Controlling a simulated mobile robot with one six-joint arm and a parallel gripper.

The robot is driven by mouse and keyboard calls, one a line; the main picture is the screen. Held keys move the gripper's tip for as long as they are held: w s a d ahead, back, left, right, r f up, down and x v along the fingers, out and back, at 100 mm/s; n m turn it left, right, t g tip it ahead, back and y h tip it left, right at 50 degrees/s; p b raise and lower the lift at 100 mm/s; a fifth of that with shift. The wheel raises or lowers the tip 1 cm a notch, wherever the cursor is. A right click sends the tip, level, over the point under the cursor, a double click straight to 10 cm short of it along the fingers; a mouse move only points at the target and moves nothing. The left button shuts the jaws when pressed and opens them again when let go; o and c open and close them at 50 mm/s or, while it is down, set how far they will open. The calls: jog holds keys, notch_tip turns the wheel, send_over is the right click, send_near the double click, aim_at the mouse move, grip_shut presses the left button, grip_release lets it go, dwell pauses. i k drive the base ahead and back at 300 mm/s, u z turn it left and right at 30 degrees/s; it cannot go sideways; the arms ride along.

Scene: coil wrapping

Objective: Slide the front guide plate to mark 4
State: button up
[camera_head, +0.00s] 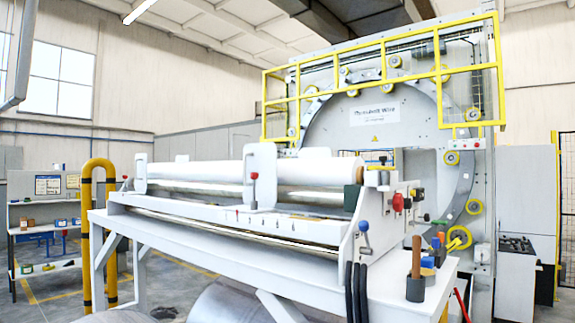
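A white guide plate (263,160) stands upright across the white film roll (311,167) near the middle of the wrapping machine's table. A lever with a red knob (253,178) is at its front. I take this to be the front guide plate. Small marks (280,221) run along the front rail (230,222), right of the red-knobbed lever's foot. Their numbers are too small to read. My gripper is not in view.
Dark hoses hang there. A yellow guard post (86,235) stands left. A large ring (330,115) rises behind.

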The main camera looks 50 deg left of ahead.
aim_at(260, 158)
jog(key=z, duration=0.15)
jog(key=k, duration=0.4)
jog(key=u, duration=1.85)
jog(key=i, duration=0.6)
